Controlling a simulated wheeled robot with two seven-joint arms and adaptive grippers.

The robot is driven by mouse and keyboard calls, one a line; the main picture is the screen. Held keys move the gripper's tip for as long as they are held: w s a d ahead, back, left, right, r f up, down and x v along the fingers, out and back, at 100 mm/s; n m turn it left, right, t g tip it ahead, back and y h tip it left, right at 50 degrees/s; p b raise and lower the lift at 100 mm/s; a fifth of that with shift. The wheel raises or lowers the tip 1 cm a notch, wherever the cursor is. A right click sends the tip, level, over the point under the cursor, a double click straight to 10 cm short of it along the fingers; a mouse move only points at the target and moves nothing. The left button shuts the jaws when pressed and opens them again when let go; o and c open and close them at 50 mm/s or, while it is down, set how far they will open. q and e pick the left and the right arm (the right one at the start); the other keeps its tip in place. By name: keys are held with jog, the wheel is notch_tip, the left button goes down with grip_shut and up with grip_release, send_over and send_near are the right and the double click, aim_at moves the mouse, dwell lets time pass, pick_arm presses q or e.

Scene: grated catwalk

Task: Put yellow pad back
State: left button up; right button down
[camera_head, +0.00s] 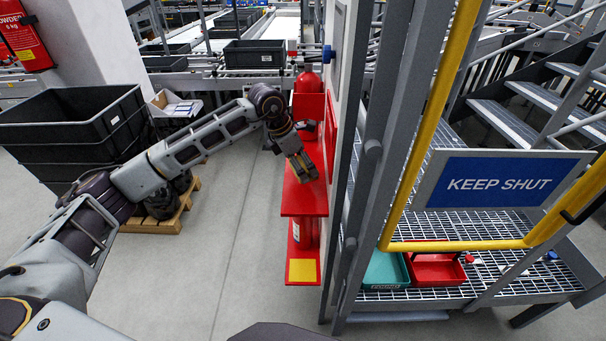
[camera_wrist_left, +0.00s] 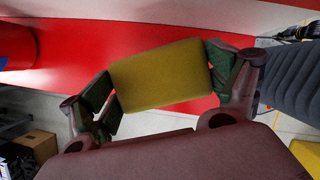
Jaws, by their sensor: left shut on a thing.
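My left gripper (camera_head: 304,168) reaches over the red stand (camera_head: 304,199) from the left. In the left wrist view its two fingers (camera_wrist_left: 165,85) are shut on a yellow pad (camera_wrist_left: 162,76), gripping it at its left and right edges. A red surface (camera_wrist_left: 190,108) lies behind the pad; whether the pad touches it I cannot tell. In the head view the held pad is mostly hidden by the fingers. A yellow square (camera_head: 302,271) shows on the stand's low red plate. My right gripper is not in view.
A grey post (camera_head: 380,150) and a "KEEP SHUT" gate (camera_head: 500,184) bound the right side. Black crates (camera_head: 75,125) on a pallet stand left. Grey floor (camera_head: 225,240) is clear between.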

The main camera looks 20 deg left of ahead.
pick_arm(q)
jog(key=shift+f, duration=0.5)
jog(key=shift+f+p, duration=0.4)
jog(key=shift+f, duration=0.55)
jog(key=shift+d+f+p, duration=0.1)
jog(key=shift+f+p, duration=0.2)
jog(key=shift+f, duration=0.3)
jog(key=o, duration=0.7)
jog(key=shift+r, duration=0.15)
